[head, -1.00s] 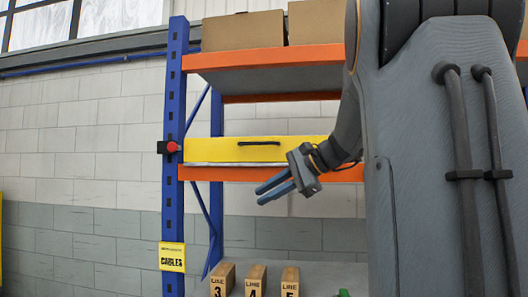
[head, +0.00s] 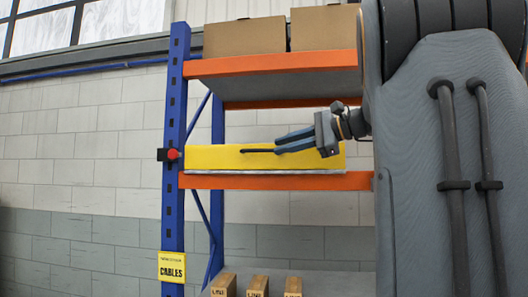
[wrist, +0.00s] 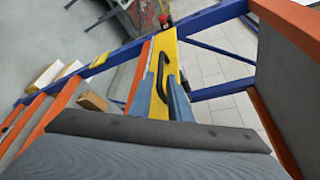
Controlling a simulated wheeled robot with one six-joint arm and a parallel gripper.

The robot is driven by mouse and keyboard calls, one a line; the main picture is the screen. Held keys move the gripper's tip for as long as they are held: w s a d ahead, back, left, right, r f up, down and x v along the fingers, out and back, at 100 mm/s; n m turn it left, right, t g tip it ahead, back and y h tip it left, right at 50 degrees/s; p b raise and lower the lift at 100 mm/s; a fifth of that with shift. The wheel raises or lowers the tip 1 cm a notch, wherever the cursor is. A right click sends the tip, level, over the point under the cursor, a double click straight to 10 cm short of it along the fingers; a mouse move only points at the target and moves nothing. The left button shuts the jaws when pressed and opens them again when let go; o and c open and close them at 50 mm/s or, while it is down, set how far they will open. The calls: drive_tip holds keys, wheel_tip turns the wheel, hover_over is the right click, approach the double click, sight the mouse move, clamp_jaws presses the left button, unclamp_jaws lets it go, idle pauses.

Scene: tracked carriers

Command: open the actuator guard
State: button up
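The actuator guard is a yellow panel (head: 215,158) on the middle shelf of the rack, with a dark bar handle (head: 256,151) on its front. It looks closed. My gripper (head: 278,144) is in front of the panel, its blue fingers pointing left at the handle's right part. In the wrist view the yellow guard (wrist: 164,48) runs up the middle, and the curved black handle (wrist: 162,74) shows between the two spread fingers (wrist: 164,92). The fingers are apart, and I cannot tell whether either touches the handle. What lies behind the panel is hidden.
A red button (head: 173,154) sits on the blue rack post (head: 174,110) left of the guard. Cardboard boxes (head: 244,35) stand on the orange-edged shelf (head: 270,66) above. Several small boxes (head: 258,284) stand below. A yellow label (head: 172,267) hangs on the post.

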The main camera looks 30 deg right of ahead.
sight(266, 150)
drive_tip(key=shift+p+x, duration=0.9)
drive_tip(key=shift+x, duration=2.3)
clamp_jaws()
